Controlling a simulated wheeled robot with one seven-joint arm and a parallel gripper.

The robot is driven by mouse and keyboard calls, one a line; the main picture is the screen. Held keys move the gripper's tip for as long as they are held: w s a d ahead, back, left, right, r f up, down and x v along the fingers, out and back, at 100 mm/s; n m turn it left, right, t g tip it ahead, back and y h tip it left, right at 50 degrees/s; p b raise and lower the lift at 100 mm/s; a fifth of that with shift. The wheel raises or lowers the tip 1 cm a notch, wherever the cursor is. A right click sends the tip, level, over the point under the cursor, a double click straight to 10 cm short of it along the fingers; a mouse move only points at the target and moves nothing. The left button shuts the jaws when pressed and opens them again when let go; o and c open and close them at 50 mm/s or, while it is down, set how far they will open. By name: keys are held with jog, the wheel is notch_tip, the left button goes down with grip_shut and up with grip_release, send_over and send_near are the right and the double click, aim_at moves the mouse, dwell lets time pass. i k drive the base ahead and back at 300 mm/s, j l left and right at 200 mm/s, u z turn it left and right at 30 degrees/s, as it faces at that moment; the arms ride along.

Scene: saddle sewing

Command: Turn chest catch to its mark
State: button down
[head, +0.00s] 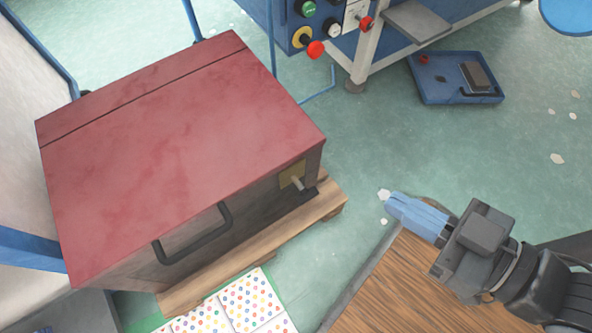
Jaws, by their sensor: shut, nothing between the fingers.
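The chest (180,150) has a red lid and dark grey sides and stands on a wooden pallet at the left of the head view. Its catch (297,182) is a small pale lever on a brass plate (289,172) at the right end of the chest's front side. The lever points down and to the right. A mark for it is too small to make out. My gripper (391,203) has blue fingers, is shut and empty, and points left toward the chest. It is to the right of the catch and apart from it, near a wooden tabletop's corner.
A wooden tabletop (400,290) lies below my gripper. The pallet (250,245) juts out under the chest, and a black handle (195,240) sticks out from its front. Dotted sheets (248,298) lie at the bottom. A blue tray (425,88) and a machine bench stand behind.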

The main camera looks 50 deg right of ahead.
aim_at(306, 194)
jog(key=j+z, duration=0.2)
jog(key=j, duration=0.2)
jog(key=k+j+z, duration=0.25)
jog(key=j, duration=0.15)
jog(key=j+z, duration=0.2)
jog(key=j, duration=0.2)
jog(key=k+j+z, duration=0.25)
jog(key=j, duration=0.15)
jog(key=k+j+z, duration=0.2)
jog(key=j, duration=0.15)
jog(key=i, duration=0.05)
